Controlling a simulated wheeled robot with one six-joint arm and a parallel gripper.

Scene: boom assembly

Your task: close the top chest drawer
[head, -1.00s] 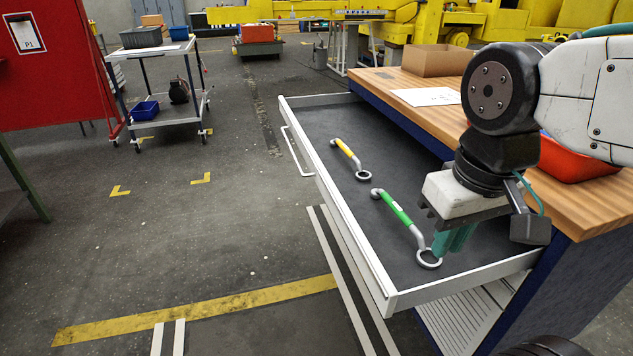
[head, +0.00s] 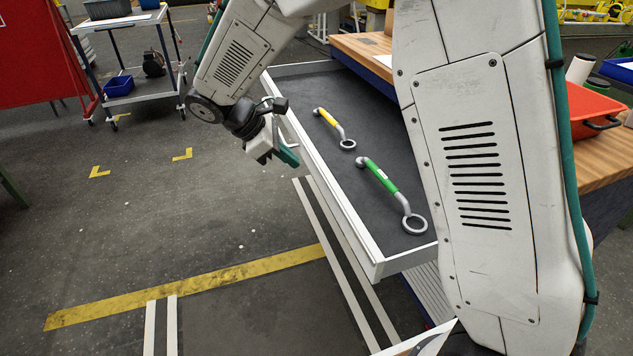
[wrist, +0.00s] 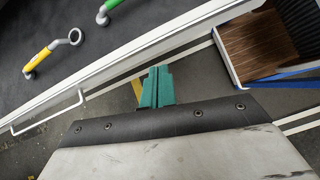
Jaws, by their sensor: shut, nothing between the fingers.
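The top chest drawer (head: 352,222) stands pulled out, with its white front facing left. Its dark interior holds a yellow-handled wrench (head: 328,119) and a green-handled wrench (head: 380,177). My gripper (head: 289,156) is outside the drawer, at the front panel, with its teal fingers together and nothing between them. In the wrist view the fingers (wrist: 157,73) point at the drawer front (wrist: 130,66); I cannot tell whether they touch. The white drawer handle (wrist: 48,117) is to their left there. In the head view my arm hides much of the chest.
The wooden chest top (head: 362,50) carries a red tray (head: 590,112) at the right. A white cart (head: 135,97) stands at the back left beside a red panel (head: 35,60). The floor left of the drawer is open, with yellow and white markings.

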